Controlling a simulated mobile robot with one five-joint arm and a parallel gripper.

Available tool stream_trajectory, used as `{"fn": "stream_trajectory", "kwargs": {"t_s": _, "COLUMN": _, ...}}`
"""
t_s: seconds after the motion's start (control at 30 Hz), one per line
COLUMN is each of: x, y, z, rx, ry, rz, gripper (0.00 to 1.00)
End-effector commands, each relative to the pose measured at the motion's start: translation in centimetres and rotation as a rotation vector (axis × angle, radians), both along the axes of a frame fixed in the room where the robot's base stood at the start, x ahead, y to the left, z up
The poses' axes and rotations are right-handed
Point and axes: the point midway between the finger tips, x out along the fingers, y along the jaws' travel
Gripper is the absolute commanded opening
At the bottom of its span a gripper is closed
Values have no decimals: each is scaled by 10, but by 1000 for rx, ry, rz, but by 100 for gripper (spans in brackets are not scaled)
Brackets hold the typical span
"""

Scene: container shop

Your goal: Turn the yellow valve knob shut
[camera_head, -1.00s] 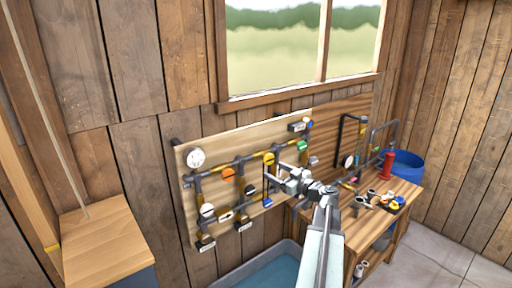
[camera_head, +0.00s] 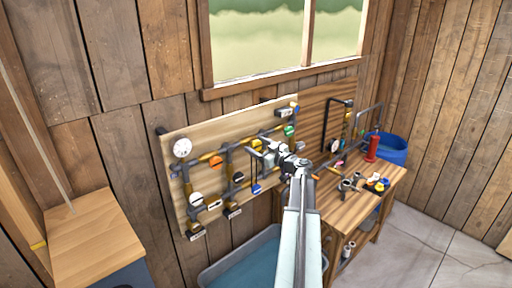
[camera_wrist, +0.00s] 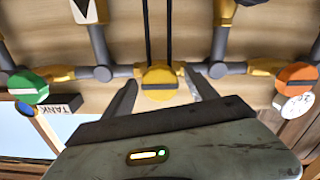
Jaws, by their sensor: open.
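The yellow valve knob (camera_wrist: 160,78) is round with a dark slot lying level across the wrist view. It sits on a grey and brass pipe run on the board, and in the head view (camera_head: 256,145) it shows just left of my gripper (camera_head: 268,153). My gripper is open, with one finger on either side of the knob in the wrist view (camera_wrist: 160,90). The fingers point at the board. I see a gap beside the knob on each side, and I cannot tell how far the tips reach over it.
An orange knob (camera_wrist: 297,77) and a green knob (camera_wrist: 27,88) flank the yellow one on the same pipe. A white gauge (camera_head: 182,148) is at the board's left. A workbench (camera_head: 345,205) with fittings stands right, and a blue-lined tub (camera_head: 240,265) lies below.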

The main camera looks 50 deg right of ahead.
Motion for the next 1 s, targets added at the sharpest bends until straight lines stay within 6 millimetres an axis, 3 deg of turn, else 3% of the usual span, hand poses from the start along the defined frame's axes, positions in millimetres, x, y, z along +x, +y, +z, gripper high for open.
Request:
{"fn": "stream_trajectory", "kwargs": {"t_s": 0.03, "x": 0, "y": 0, "z": 0, "rx": 0, "ry": 0, "rz": 0, "gripper": 66}}
{"fn": "stream_trajectory", "kwargs": {"t_s": 0.27, "x": 0, "y": 1, "z": 0, "rx": 0, "ry": 0, "rz": 1, "gripper": 4}}
{"fn": "stream_trajectory", "kwargs": {"t_s": 0.3, "x": 3, "y": 7, "z": 0, "rx": 0, "ry": 0, "rz": 6, "gripper": 4}}
{"fn": "stream_trajectory", "kwargs": {"t_s": 0.67, "x": 2, "y": 3, "z": 0, "rx": 81, "ry": -5, "rz": 6, "gripper": 4}}
{"fn": "stream_trajectory", "kwargs": {"t_s": 1.0, "x": 2, "y": 3, "z": 0, "rx": 354, "ry": -26, "rz": 6, "gripper": 4}}
